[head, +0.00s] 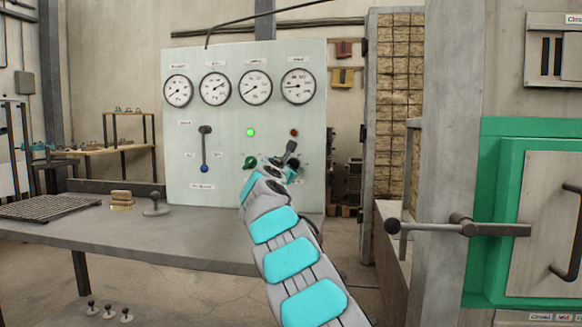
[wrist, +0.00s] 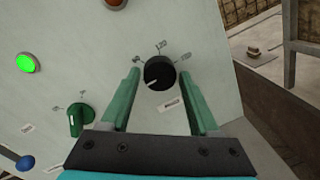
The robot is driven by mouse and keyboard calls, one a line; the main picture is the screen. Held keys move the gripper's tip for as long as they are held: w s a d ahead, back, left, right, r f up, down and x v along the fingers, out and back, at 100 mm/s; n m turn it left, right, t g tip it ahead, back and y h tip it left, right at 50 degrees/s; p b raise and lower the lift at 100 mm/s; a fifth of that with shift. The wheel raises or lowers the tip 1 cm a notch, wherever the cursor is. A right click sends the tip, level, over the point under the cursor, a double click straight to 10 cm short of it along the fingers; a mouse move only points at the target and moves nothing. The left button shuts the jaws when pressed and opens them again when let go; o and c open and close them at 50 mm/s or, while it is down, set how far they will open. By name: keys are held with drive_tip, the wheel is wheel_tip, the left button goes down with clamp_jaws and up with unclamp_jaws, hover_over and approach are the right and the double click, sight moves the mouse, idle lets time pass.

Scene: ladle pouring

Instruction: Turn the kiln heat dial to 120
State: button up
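The black dial (wrist: 159,73) is on the pale panel (wrist: 220,120), with a white pointer line toward the lower left in the wrist view. I cannot tell which dial is the kiln heat dial by name. My gripper (wrist: 160,76) is open, with one green finger on each side of the black dial and a small gap showing on both sides. In the head view my gripper (head: 283,163) is at the panel's lower right and hides the dial.
A green knob (wrist: 80,119) and lit green lamp (wrist: 26,63) are left of the dial; a red-orange lamp (wrist: 116,2) is above. A blue-tipped lever (head: 204,150) and several gauges (head: 255,87) share the panel. The grey bench (head: 120,235) holds a rack (head: 50,206) and small blocks (head: 121,200).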

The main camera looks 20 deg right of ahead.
clamp_jaws()
